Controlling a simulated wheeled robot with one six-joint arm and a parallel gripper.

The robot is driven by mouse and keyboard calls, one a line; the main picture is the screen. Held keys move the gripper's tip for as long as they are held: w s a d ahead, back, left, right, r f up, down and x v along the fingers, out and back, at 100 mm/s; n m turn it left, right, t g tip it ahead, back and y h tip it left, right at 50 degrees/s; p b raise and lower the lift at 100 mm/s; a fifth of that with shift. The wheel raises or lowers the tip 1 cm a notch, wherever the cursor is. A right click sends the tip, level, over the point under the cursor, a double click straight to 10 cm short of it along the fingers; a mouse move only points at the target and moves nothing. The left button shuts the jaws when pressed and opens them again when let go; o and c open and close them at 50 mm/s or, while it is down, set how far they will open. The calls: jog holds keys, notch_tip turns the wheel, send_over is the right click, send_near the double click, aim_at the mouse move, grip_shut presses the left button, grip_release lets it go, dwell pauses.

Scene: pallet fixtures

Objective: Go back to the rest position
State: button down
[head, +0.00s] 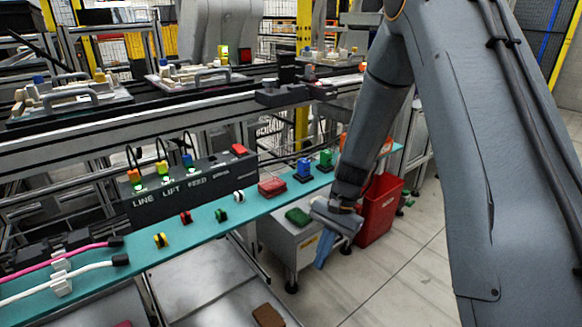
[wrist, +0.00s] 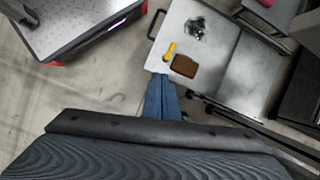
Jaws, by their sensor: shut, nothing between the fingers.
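My gripper (head: 324,250) hangs at the end of my arm, right of the teal shelf, with its blue fingers pointing down. In the wrist view the blue fingers (wrist: 161,88) are together with nothing between them. Below them the wrist view shows a grey surface holding a brown block (wrist: 184,66) and a yellow item (wrist: 170,51). The gripper touches nothing that I can see.
The teal shelf (head: 205,222) carries small coloured parts and a black panel (head: 190,187) labelled LINE and LIFT. A red bin (head: 380,212) stands behind my gripper. A grey cabinet (head: 284,236) is close to its left. Open floor (head: 400,275) lies at front right.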

jog(key=s+a+r+n+t+h, duration=0.1)
jog(key=s+a+r+n, duration=0.15)
jog(key=s+r, duration=0.4)
jog(key=s+a+r+n+h, duration=0.1)
jog(key=s+r+n, duration=0.25)
jog(key=r, duration=0.55)
jog(key=s+r+n+t+h, duration=0.1)
jog(key=s+r+n, duration=0.2)
jog(key=s, duration=0.3)
jog(key=s+r+n+t, duration=0.1)
jog(key=s+r+n, duration=0.1)
jog(key=s+r, duration=0.25)
jog(key=s+d+r+m+p, duration=0.1)
jog(key=d+r+m+p, duration=0.2)
jog(key=d+r+p, duration=0.7)
jog(key=r+p, duration=0.1)
jog(key=p, duration=0.9)
jog(key=shift+d+h, duration=0.3)
